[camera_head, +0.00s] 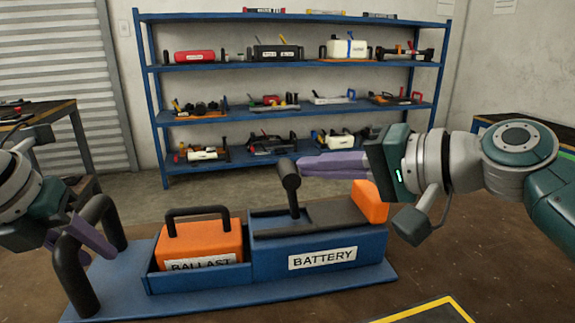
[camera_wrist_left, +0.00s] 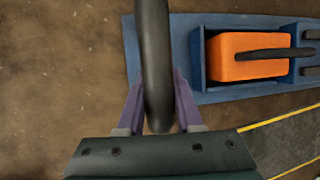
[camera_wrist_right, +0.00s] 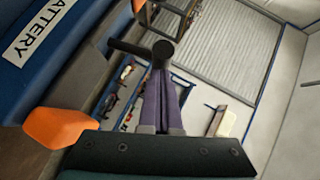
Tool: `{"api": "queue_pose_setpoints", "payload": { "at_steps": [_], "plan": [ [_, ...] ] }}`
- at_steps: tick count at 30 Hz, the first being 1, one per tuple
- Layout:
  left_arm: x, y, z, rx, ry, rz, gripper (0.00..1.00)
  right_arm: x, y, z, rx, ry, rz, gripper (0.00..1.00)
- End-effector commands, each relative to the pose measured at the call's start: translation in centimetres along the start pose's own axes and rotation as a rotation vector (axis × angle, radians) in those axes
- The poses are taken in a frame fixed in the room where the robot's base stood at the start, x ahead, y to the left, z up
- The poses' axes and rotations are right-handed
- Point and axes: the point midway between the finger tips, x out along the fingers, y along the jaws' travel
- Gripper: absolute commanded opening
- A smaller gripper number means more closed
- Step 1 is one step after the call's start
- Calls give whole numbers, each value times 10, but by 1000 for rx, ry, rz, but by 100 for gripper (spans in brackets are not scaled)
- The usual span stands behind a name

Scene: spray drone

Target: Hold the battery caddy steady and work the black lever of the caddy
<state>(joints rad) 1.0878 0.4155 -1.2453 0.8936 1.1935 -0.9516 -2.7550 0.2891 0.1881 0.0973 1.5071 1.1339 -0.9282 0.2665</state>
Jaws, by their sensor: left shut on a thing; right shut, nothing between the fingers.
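The blue battery caddy (camera_head: 200,283) stands on the table, with a BATTERY bay (camera_head: 318,242) and a smaller BALLAST bay. My left gripper (camera_head: 92,238) is shut on the black hoop handle (camera_head: 72,262) at the caddy's left end; in the left wrist view the handle (camera_wrist_left: 155,70) runs between the fingers. The black lever (camera_head: 291,184) stands nearly upright on the battery bay, its thick head at the top. My right gripper (camera_head: 302,166) is shut and empty, its fingertips close beside the lever head (camera_wrist_right: 163,50). I cannot tell whether they touch it.
An orange ballast block (camera_head: 200,241) with a black handle sits in the left bay. An orange block (camera_head: 370,201) is at the battery bay's right end. Blue shelves (camera_head: 300,122) of tools stand behind. Yellow tape (camera_head: 440,303) marks the table at front right.

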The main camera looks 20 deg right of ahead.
Motion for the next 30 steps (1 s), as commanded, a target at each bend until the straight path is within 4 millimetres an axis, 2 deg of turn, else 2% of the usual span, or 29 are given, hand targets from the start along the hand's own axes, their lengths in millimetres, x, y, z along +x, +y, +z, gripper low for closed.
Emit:
{"api": "queue_pose_setpoints", "payload": {
  "at_steps": [15, 30],
  "plan": [
    [1, -3, -1, 2, 1, -6, 0, 20, -17, 22, -237, -7, 232, 0],
    [1, -5, -1, 4, 2, -10, 0, 29, -19, 32, -245, -11, 247, 0]
  ]
}}
